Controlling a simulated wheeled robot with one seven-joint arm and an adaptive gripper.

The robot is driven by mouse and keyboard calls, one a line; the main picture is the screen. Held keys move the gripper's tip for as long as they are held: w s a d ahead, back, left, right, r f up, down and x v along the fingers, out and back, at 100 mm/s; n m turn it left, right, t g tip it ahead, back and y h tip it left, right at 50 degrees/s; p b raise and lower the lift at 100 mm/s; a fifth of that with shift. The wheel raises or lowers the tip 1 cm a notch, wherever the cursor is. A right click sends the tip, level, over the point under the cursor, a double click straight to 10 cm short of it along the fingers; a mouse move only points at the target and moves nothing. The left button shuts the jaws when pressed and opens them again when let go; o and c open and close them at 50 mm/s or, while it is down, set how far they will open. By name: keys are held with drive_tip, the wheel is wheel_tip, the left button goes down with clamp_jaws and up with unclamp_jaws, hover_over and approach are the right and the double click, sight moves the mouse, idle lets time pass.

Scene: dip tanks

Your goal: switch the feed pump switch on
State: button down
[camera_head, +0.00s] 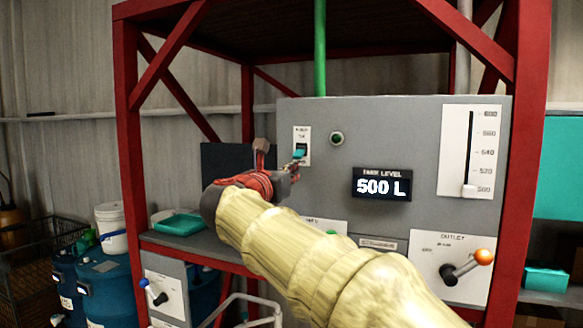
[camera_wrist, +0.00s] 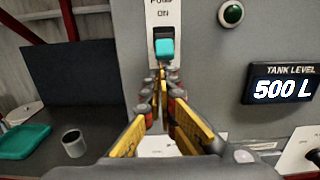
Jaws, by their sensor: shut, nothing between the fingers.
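The feed pump switch (camera_head: 300,154) is a small rocker with a teal lower part on a white plate on the grey panel. In the wrist view the switch (camera_wrist: 164,46) sits below the words "PUMP" and "ON", with a dark recess above its teal part. My gripper (camera_head: 294,170) is shut and empty, just below the switch in the head view. In the wrist view the closed fingertips of my gripper (camera_wrist: 161,74) are just under the teal part. I cannot tell whether they touch it.
A dark green round lamp (camera_head: 337,139) is right of the switch. The tank level display (camera_head: 381,184) reads 500 L, with a vertical level gauge (camera_head: 470,150) beyond it. An outlet lever (camera_head: 468,266) with an orange knob is lower right. A grey cup (camera_wrist: 73,143) stands at left.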

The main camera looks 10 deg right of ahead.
drive_tip(key=shift+s+a+r+g+y+p, duration=0.2)
drive_tip(key=shift+r+g+y+p, duration=0.35)
drive_tip(key=shift+p, duration=1.55)
drive_tip(key=p, duration=0.2)
drive_tip(key=s+r+p, duration=0.1)
drive_tip(key=p, duration=0.1)
drive_tip(key=shift+a+r, duration=0.25)
drive_tip(key=shift+w, duration=0.1)
